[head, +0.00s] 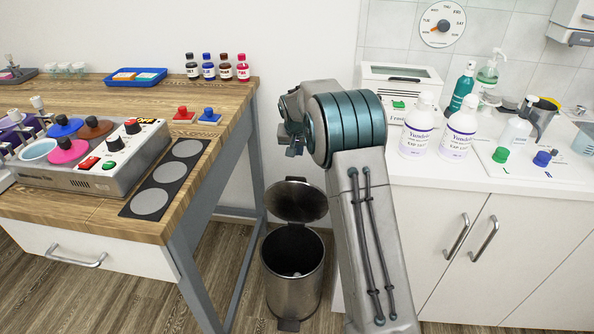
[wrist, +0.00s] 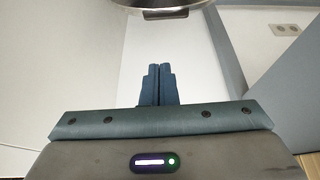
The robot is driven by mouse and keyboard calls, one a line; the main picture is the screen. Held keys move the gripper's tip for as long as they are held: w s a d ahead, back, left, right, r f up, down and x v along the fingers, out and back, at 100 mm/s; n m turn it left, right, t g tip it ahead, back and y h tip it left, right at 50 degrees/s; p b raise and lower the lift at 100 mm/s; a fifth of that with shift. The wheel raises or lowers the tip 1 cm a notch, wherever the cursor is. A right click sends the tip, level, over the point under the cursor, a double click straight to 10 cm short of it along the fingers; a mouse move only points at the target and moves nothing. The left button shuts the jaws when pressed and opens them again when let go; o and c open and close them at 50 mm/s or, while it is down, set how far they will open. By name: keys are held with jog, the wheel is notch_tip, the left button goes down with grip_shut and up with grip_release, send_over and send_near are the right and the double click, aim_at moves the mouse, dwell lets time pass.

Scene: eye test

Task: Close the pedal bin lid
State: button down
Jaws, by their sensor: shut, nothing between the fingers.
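The pedal bin (head: 292,272) is a steel cylinder on the floor between the workbench and the white cabinet. Its round lid (head: 297,201) stands open, tilted up at the back, and the dark inside shows with a small pale thing at the bottom. My gripper (head: 290,151) is above and behind the lid in the head view, apart from it. In the wrist view my gripper (wrist: 160,67) is shut and empty, its blue fingers together. A dark round edge with a metal rim, apparently the lid (wrist: 165,11), shows at the top there, beyond the fingertips.
The workbench (head: 130,225) with its grey legs stands left of the bin. The white cabinet (head: 440,270) is to the right, with two white bottles (head: 418,128) near its counter edge. My arm fills the space right of the bin. Floor in front of the workbench is clear.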

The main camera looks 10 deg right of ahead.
aim_at(297, 180)
jog(key=x, duration=0.3)
jog(key=b+x, duration=0.1)
jog(key=x, duration=0.3)
jog(key=a+x, duration=0.1)
jog(key=x, duration=0.3)
jog(key=shift+f, duration=0.35)
jog(key=shift+s+a+f, duration=0.15)
jog(key=shift+s+a, duration=0.1)
jog(key=shift+s, duration=0.55)
jog(key=shift+s+f+b, duration=0.1)
jog(key=shift+b, duration=0.35)
